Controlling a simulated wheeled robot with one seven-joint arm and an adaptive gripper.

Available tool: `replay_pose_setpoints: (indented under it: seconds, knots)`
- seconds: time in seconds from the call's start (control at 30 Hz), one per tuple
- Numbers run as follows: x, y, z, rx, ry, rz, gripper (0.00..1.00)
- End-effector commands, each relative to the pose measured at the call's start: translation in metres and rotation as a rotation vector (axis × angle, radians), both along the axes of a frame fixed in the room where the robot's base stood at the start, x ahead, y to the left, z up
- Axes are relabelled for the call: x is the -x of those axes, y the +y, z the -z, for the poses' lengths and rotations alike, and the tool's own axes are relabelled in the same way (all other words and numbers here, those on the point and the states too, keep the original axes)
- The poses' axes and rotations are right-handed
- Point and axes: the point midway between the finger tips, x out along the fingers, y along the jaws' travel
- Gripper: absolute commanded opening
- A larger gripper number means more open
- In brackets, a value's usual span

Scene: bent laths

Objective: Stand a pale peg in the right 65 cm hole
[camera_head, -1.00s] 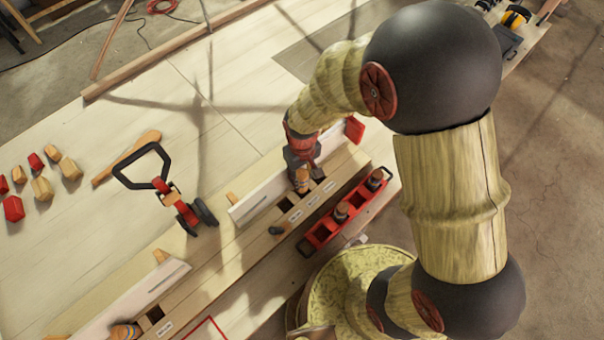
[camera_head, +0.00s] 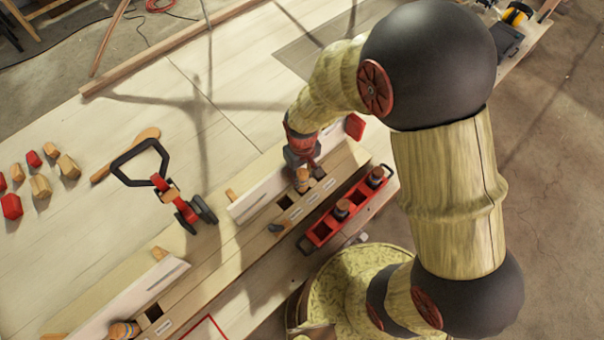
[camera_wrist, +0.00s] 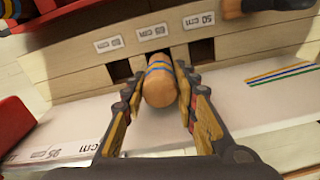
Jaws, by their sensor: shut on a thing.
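My gripper (camera_wrist: 155,105) is shut on a pale peg (camera_wrist: 160,88) with blue and yellow bands; the head view shows the peg (camera_head: 302,181) below my fingers. The peg is over the middle of the right-hand row of holes, in line with the 65 cm label (camera_wrist: 154,32). It covers the hole there, and I cannot tell whether its lower end is inside. Open dark holes show on both sides, by the 50 cm label (camera_wrist: 199,19) and by the left label (camera_wrist: 108,44). Another banded peg (camera_head: 123,330) is at the left end of the bench strip.
A red tray (camera_head: 322,231) with dark-topped pegs lies just in front of the hole row. A dark peg (camera_head: 277,228) lies left of it. A white board (camera_head: 262,193) stands behind the holes. A black-handled red clamp (camera_head: 160,182) and several small blocks (camera_head: 40,186) are to the left.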

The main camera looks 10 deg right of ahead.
Motion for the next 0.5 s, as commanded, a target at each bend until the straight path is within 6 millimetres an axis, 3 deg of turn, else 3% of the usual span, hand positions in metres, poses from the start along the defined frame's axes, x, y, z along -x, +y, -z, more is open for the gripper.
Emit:
replay_pose_setpoints:
  seconds: [0.5]
  knots:
    - [0.0,0.0,0.012,0.0,0.0,0.0,0.02]
